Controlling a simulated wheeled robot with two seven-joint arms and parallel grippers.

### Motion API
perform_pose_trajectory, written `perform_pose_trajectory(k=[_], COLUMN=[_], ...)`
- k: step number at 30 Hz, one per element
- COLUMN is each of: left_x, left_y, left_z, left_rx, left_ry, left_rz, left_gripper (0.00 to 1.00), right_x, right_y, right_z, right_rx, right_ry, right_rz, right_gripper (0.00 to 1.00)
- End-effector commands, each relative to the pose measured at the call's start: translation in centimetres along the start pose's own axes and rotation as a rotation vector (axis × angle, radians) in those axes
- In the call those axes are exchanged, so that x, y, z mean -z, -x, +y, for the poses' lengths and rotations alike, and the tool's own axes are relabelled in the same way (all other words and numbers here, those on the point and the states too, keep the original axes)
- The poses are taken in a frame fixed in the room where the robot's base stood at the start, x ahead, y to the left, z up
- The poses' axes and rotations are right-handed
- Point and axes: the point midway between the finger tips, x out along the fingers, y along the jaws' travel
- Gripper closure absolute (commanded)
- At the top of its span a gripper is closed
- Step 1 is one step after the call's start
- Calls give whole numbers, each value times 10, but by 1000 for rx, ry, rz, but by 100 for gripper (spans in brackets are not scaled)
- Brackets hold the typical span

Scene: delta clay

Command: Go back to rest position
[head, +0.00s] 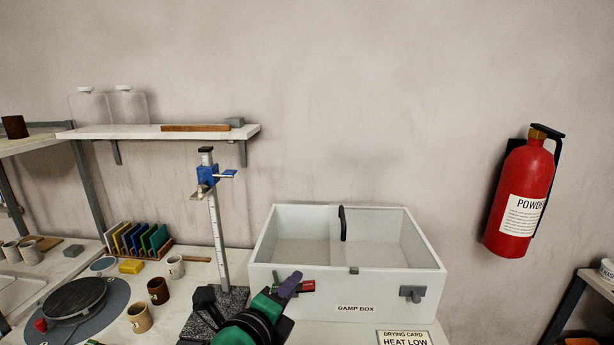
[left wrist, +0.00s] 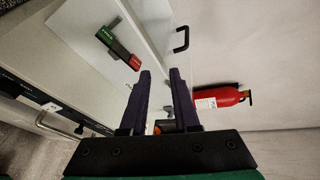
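My left gripper (head: 290,285) is in front of the damp box, near its lower left front. In the left wrist view its two purple fingers (left wrist: 162,78) stand apart with a gap between them, and nothing is held at the tips. The white damp box (head: 345,304) has a clear top with a black handle (head: 343,222). My right gripper is in neither view.
A height gauge (head: 218,240) stands left of the box. Mugs (head: 158,290), a round turntable (head: 75,298) and a rack of coloured cards (head: 137,241) are further left. A shelf (head: 150,132) hangs above. A red extinguisher (head: 520,200) is on the wall at right.

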Motion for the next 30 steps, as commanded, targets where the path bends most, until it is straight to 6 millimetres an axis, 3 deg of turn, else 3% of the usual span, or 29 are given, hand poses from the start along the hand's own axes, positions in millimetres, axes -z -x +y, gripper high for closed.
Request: perform_pose_trajectory(k=[8, 14, 21, 27, 30], left_x=[-17, -29, -30, -23, -12], left_y=[3, 24, 84, 150, 125], left_z=[74, 164, 281, 353, 392], left_rx=[-205, -423, -677, -819, -837], left_ry=[506, 993, 1521, 1818, 1804], left_rz=[-52, -198, -518, -839, -837], left_gripper=[70, 70, 70, 70, 70], right_x=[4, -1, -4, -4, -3], right_y=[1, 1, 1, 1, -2], right_z=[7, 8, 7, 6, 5], right_rx=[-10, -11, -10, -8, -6], right_ry=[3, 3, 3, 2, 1], right_rz=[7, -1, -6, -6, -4], right_gripper=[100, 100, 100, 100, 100])
